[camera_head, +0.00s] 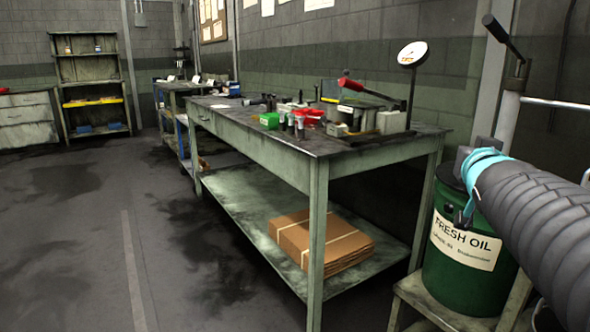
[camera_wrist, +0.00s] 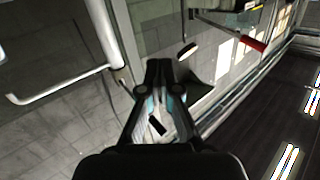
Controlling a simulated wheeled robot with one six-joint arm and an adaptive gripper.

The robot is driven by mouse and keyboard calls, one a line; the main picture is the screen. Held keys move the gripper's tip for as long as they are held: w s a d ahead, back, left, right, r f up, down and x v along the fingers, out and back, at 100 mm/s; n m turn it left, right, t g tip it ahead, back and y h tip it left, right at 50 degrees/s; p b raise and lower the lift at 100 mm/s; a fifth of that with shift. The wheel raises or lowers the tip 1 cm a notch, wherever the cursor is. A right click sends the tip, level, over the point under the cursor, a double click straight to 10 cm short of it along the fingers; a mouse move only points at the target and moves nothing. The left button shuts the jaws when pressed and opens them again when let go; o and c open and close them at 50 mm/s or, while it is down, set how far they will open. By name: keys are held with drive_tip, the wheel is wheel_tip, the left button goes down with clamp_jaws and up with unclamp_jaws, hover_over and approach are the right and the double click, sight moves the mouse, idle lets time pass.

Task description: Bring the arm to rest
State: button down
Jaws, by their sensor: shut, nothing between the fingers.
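My gripper (camera_wrist: 160,68) shows in the middle of the wrist view, its two fingers together with nothing between them. Beyond it in that view are the wall, a white pipe (camera_wrist: 60,90) and the lit ceiling, tilted. In the head view my arm comes in from the right edge, with a grey ribbed sleeve and a light-blue ring. Its end is in front of the green oil drum (camera_head: 465,262); the fingers are hardly visible there. I cannot tell whether any part touches the drum.
A lever on a post (camera_head: 503,38) rises behind my arm. The floor (camera_head: 90,230) at left is clear.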

drive_tip(key=s+a+f+n+g+y, duration=0.1)
drive_tip(key=s+a+f+g+y, duration=0.1)
drive_tip(key=s+a+f, duration=0.3)
drive_tip(key=s+a+f+n+g+y, duration=0.1)
drive_tip(key=s+a+f+g, duration=0.4)
drive_tip(key=s+f, duration=0.5)
drive_tip(key=s+a+f+n+g+y, duration=0.2)
drive_tip(key=s+a+f+n+g, duration=0.1)
drive_tip(key=s+a+f, duration=0.3)
wheel_tip(320, 180, down, 5)
drive_tip(key=shift+s+a+r+y, duration=0.2)
drive_tip(key=shift+s+a+y, duration=0.1)
drive_tip(key=shift+s, duration=0.95)
drive_tip(key=shift+d, duration=0.1)
